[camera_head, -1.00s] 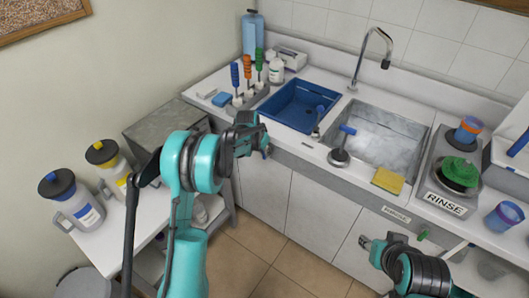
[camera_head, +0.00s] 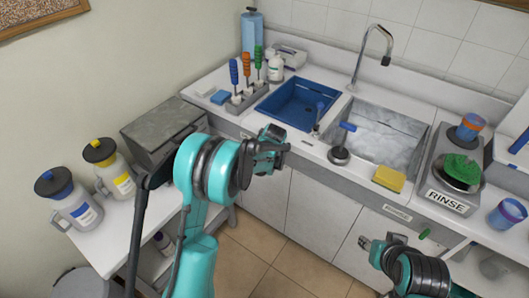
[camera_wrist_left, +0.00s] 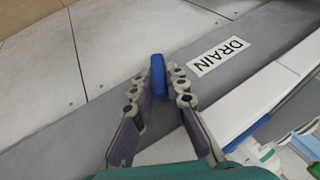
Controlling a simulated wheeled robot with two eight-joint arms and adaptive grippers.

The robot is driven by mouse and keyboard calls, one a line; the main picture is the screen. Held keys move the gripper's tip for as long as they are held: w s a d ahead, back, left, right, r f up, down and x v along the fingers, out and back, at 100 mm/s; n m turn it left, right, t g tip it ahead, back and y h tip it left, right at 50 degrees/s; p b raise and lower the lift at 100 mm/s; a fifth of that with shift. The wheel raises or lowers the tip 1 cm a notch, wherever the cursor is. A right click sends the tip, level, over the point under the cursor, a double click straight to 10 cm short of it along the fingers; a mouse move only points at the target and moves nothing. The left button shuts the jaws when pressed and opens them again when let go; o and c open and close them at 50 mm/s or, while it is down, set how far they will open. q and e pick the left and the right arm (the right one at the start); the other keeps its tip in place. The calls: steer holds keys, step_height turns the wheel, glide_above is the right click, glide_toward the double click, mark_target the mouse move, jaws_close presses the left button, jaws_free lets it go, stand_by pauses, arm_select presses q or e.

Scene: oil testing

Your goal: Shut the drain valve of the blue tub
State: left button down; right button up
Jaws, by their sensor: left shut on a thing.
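The blue tub (camera_head: 291,112) is set into the counter, left of the steel sink. In the left wrist view, the drain valve's blue handle (camera_wrist_left: 158,77) stands on the grey front strip beside a DRAIN label (camera_wrist_left: 221,57). My left gripper (camera_head: 275,145) is at the counter front below the tub. In the left wrist view, its two fingers (camera_wrist_left: 158,84) are shut on the blue handle, one on each side. The gripper hides the valve in the head view. My right gripper (camera_head: 368,243) is low at the right, away from the tub; its finger gap is unclear.
The steel sink (camera_head: 385,135) holds whitish water under a tap (camera_head: 377,40). Several coloured-handled tools stand in a rack (camera_head: 247,98). Jugs (camera_head: 75,205) stand on the left table.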

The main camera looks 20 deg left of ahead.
arm_select(q)
steer(key=y, duration=0.1)
steer(key=t+y+b, duration=0.1)
steer(key=y+b, duration=0.1)
steer(key=shift+d+f+m+t, duration=0.3)
steer(key=shift+d+f+m, duration=0.05)
steer(key=shift+m, duration=0.05)
steer(key=t+y+b, duration=0.1)
steer(key=y, duration=0.1)
steer(key=shift+s+m+y+b, duration=0.1)
steer(key=shift+m+y+b, duration=0.2)
steer(key=shift+m, duration=0.1)
steer(key=shift+d+f+m+t+y, duration=0.15)
steer(key=shift+m+t+y, duration=0.3)
steer(key=shift+t+y, duration=0.6)
steer(key=shift+a+f+m+t+y, duration=0.15)
steer(key=shift+m+t+y, duration=0.45)
steer(key=shift+y, duration=0.65)
steer(key=shift+d+y, duration=0.1)
steer(key=shift+y, duration=0.2)
steer(key=c, duration=1.5)
jaws_free()
steer(key=shift+t, duration=0.25)
steer(key=shift+c, duration=0.2)
steer(key=shift+s+d, duration=0.1)
